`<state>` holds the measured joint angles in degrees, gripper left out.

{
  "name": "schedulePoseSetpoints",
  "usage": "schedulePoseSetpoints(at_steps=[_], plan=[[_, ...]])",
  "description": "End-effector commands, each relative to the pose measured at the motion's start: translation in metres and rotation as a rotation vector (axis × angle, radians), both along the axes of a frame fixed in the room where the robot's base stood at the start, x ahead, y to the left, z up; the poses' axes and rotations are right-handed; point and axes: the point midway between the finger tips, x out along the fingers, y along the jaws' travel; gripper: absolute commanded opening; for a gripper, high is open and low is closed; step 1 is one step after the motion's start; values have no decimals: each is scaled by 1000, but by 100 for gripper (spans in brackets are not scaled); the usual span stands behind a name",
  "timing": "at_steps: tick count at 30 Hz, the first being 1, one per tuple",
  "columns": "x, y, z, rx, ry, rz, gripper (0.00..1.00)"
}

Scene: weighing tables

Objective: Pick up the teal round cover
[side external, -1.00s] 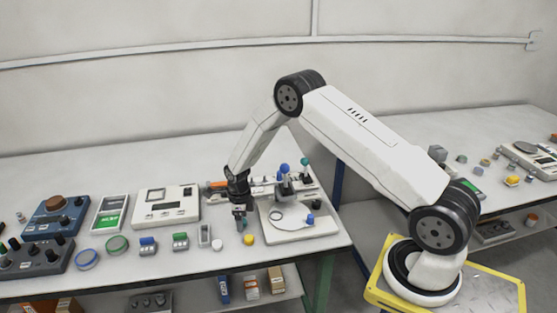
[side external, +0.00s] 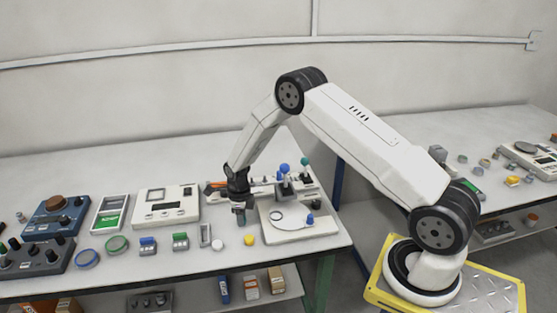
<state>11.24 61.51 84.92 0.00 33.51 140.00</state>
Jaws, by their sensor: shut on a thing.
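My gripper (side external: 239,208) points down over the front middle of the table, left of the white stand base. It is shut on a small teal thing (side external: 241,219), which I take to be the teal round cover. The fingers hide much of it, and its round shape is too small to make out. It shows at the fingertips, just above or at the table top; I cannot tell which.
A yellow round piece (side external: 249,240) and a white one (side external: 218,244) lie close in front. The white stand base (side external: 300,229) with knobbed posts is to the right. A white scale (side external: 166,206) is to the left. Green (side external: 116,244) and blue rings (side external: 87,258) lie further left.

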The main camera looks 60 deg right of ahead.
Motion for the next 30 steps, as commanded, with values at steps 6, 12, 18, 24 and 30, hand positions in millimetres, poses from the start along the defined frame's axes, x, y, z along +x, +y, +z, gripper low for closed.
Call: schedulePoseSetpoints(at_steps=[6,12,18,24,30], plan=[[0,0,22,0,-1,0,0],[-15,2,42,0,0,0,0],[-35,6,65,0,-1,0,0],[-58,9,87,0,1,0,0],[-88,14,100,0,1,0,0]])
